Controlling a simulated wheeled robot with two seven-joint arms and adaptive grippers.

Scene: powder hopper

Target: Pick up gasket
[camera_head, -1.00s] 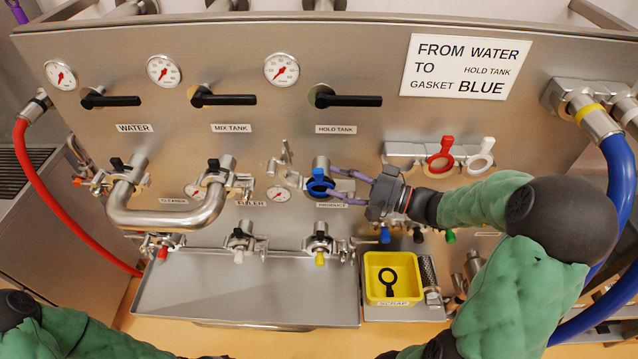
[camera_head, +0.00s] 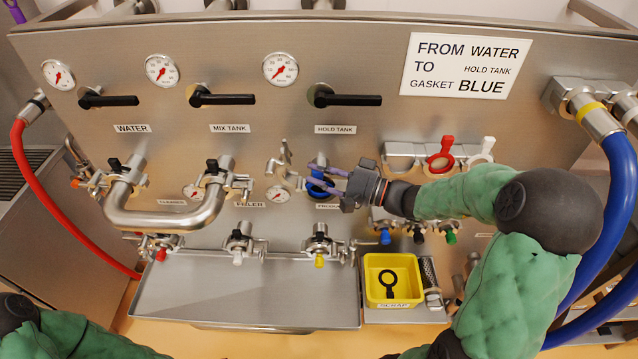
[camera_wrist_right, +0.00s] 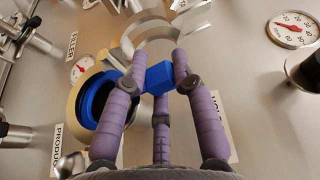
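The blue gasket (camera_head: 318,186) sits at the open pipe end above the PRODUCT label. In the right wrist view its ring (camera_wrist_right: 92,100) lies at the left of the fingers, against the round pipe end. Its square tab (camera_wrist_right: 159,77) sticks out between the purple fingers. My right gripper (camera_head: 316,172) is at the gasket, with its fingers spread on either side of the tab. The gripper also shows in the right wrist view (camera_wrist_right: 159,60). The fingers hide part of the gasket, and firm contact cannot be made out. My left gripper is out of view.
A red gasket (camera_head: 440,158) and a white gasket (camera_head: 480,150) hang on a rack to the right. A yellow scrap bin (camera_head: 372,298) holds a black gasket (camera_head: 388,284). A steel U-pipe (camera_head: 165,220) and an open clamp (camera_head: 283,163) are to the left.

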